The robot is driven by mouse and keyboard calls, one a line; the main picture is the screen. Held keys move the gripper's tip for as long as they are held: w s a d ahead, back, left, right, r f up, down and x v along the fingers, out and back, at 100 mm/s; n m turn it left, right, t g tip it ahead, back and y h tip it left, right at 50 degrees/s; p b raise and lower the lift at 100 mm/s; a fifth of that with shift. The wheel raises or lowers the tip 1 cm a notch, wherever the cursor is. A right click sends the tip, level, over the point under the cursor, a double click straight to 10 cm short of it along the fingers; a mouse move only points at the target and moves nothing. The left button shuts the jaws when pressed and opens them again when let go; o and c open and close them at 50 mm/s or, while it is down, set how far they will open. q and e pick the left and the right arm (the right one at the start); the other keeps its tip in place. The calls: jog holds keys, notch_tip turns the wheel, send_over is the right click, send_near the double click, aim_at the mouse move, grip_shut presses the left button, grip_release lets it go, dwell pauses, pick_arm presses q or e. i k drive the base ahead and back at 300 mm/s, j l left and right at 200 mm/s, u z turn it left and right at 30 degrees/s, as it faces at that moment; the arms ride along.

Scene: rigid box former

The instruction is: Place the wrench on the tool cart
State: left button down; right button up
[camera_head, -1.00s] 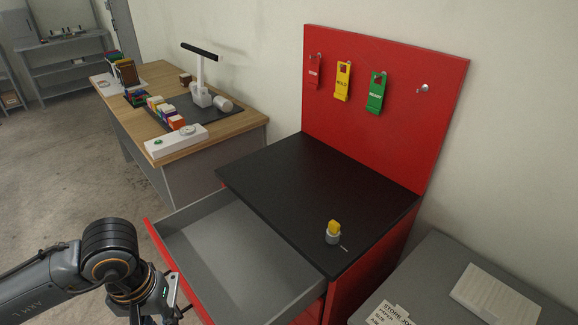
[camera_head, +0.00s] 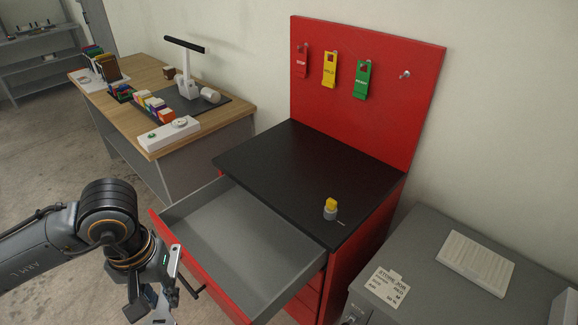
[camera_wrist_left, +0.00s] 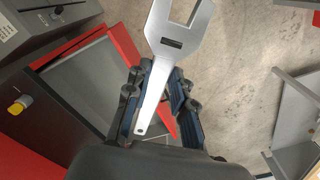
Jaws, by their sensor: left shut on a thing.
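The wrench, a flat silver open-ended spanner (camera_wrist_left: 174,45), shows in the left wrist view with its open jaw at the top and a small hole near its handle end. My left gripper (camera_wrist_left: 160,95) is shut on the wrench's handle. The tool cart is red with a black top (camera_head: 300,175) and a red back panel (camera_head: 385,120). Its grey drawer (camera_head: 245,245) is open and empty. My right gripper is not in view.
A knob with a yellow cap (camera_head: 330,209) stands on the cart top's front right; the rest of the top is clear. Red, yellow and green tags hang on the panel beside an empty hook (camera_head: 405,75). A grey cabinet (camera_head: 420,240) is at right, a wooden workbench (camera_head: 145,75) at left.

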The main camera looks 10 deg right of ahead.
aim_at(267, 158)
jog(key=j+z, duration=0.25)
jog(key=j, duration=0.2)
jog(key=k+j+z, duration=0.2)
jog(key=j, duration=0.2)
jog(key=j+z, duration=0.25)
jog(key=j, duration=0.2)
jog(key=j+z, duration=0.45)
jog(key=j, duration=0.55)
jog(key=j+z, duration=0.5)
jog(key=j, duration=0.5)
jog(key=j+z, duration=0.2)
jog(key=j, duration=0.25)
jog(key=j+z, duration=0.25)
jog(key=j, duration=0.25)
jog(key=k+j+z, duration=0.2)
jog(key=j, duration=0.25)
jog(key=j+z, duration=0.25)
jog(key=j, duration=0.2)
jog(key=k+j+z, duration=0.2)
jog(key=j, duration=0.2)
jog(key=j+z, duration=0.25)
jog(key=j, duration=0.25)
jog(key=j+z, duration=0.25)
jog(key=j, duration=0.25)
jog(key=k+j+z, duration=0.25)
jog(key=j, duration=0.2)
jog(key=k+j+z, duration=0.1)
jog(key=j+z, duration=0.3)
jog(key=j, duration=0.45)
